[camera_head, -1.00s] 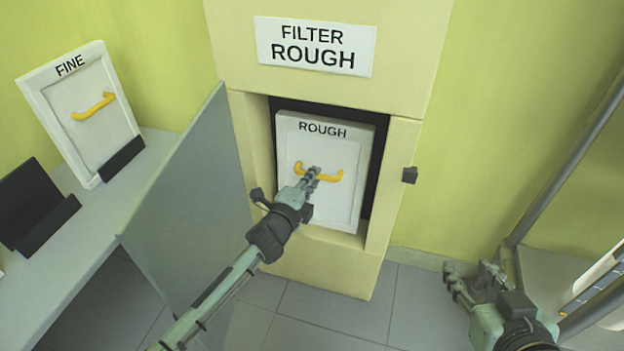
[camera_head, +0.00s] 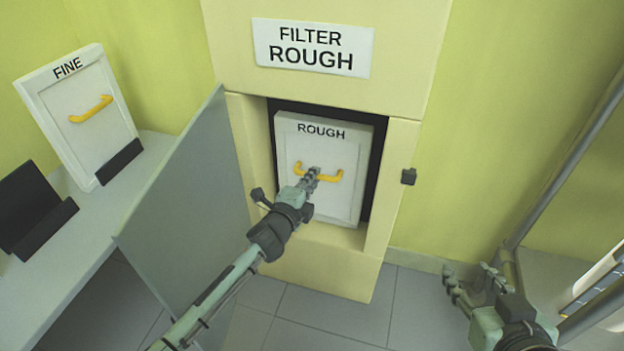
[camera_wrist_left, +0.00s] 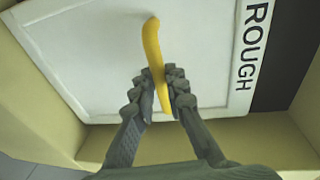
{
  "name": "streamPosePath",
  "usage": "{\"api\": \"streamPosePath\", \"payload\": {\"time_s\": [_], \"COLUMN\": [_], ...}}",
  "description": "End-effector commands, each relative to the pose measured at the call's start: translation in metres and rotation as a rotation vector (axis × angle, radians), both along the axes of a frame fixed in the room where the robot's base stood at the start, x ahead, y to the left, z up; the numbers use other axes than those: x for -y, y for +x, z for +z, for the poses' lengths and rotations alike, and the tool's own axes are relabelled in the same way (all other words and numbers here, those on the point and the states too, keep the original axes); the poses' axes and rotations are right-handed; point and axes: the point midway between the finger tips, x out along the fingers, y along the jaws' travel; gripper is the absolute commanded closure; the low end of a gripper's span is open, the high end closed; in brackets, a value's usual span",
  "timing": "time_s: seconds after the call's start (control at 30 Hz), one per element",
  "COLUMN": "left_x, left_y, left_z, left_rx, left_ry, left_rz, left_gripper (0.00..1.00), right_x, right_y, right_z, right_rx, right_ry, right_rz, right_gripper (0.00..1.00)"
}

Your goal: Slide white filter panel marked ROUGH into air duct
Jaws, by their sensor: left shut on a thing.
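The white filter panel marked ROUGH (camera_head: 338,204) stands upright in the opening of the cream air duct (camera_head: 400,150). Dark space shows above it and to its right. My left gripper (camera_head: 313,176) is shut on the panel's yellow handle (camera_head: 331,177). In the left wrist view, its fingers (camera_wrist_left: 160,92) close around the handle (camera_wrist_left: 152,45), with the panel (camera_wrist_left: 90,50) close behind. How deep the panel sits is hard to tell. My right gripper (camera_head: 472,283) is at the lower right, away from the duct, with its fingers seeming apart.
The grey duct door (camera_head: 185,205) stands open to the left, beside my left arm. A FINE panel (camera_head: 90,125) leans in a holder on the side table (camera_head: 150,150), near an empty black holder (camera_head: 35,210). A metal frame (camera_head: 570,155) stands at right.

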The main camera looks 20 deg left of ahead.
Motion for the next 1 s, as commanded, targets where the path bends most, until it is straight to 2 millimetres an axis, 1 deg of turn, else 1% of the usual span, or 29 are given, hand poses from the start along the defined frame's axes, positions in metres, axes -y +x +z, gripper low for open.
{"api": "streamPosePath", "payload": {"time_s": [0.03,0.47,1.0], "left_x": [0.0003,0.0004,0.0004], "left_y": [0.0019,0.0024,0.002], "left_z": [0.0026,0.0024,-0.0036], "left_rx": [0.005,0.005,0.004], "left_ry": [-0.002,-0.001,-0.001], "left_rz": [-0.001,-0.001,-0.001], "left_gripper": [1.0,1.0,1.0], "right_x": [0.0,-0.0001,0.0], "right_y": [0.0,0.0,0.0], "right_z": [-0.0003,-0.0006,-0.0049], "right_rx": [0.0,0.0,0.0], "right_ry": [0.0,0.0,0.0], "right_rz": [0.0,0.0,0.0], "right_gripper": [0.6,0.6,0.6]}}
